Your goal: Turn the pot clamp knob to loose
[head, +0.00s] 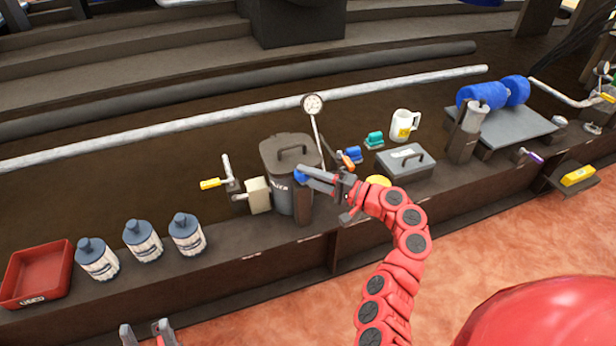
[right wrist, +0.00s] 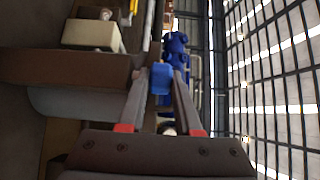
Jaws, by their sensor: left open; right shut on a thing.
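The dark grey pot (head: 280,193) with a handled lid stands upright near the middle of the bench in the head view. A brown post (head: 304,212) stands at its front, and the small blue knob (head: 300,174) is at the post's top. My right gripper (head: 306,175) reaches in from the right and is shut on the knob. In the right wrist view the blue knob (right wrist: 161,78) sits between the two fingertips. How far the knob is turned cannot be told. My left gripper (head: 148,333) is open and empty at the bottom edge, away from the pot.
Several blue-capped bottles (head: 144,241) and a red tray (head: 38,276) stand to the left. A yellow-handled crank (head: 211,184) is left of the pot. A gauge (head: 312,104) rises behind it.

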